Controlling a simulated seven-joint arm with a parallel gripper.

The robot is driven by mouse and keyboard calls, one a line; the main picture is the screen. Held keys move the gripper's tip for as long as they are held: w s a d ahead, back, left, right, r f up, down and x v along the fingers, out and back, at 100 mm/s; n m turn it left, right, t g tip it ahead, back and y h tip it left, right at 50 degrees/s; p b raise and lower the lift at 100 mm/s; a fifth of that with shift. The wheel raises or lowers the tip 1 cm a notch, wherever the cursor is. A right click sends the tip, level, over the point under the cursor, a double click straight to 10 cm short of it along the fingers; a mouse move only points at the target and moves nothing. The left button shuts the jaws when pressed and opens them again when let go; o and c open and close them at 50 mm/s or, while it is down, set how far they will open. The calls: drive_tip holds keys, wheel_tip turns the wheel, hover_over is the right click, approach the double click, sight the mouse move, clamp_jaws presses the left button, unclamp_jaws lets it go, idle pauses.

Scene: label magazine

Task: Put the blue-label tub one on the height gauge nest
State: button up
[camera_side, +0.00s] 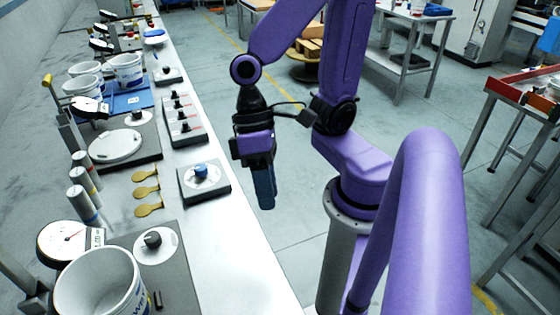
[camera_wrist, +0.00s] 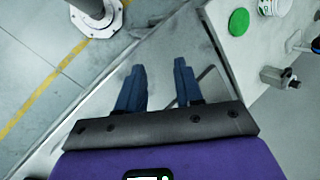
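I cannot tell which is tub one. A dial gauge (camera_side: 88,107) stands by an empty round white plate (camera_side: 115,147). Another dial gauge (camera_side: 65,240) is beside the front tub. I cannot tell which is the height gauge.
The wrist view shows a green disc (camera_wrist: 238,22) and a grey device (camera_wrist: 280,77).

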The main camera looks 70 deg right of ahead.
drive_tip(key=d+n+t+h, duration=0.3)
drive_tip(key=d+n, duration=0.4)
drive_tip(key=n, duration=0.1)
drive_tip(key=shift+w+d+n+t, duration=0.2)
drive_tip(key=shift+n+t, duration=0.1)
drive_tip(key=shift+n, duration=0.1)
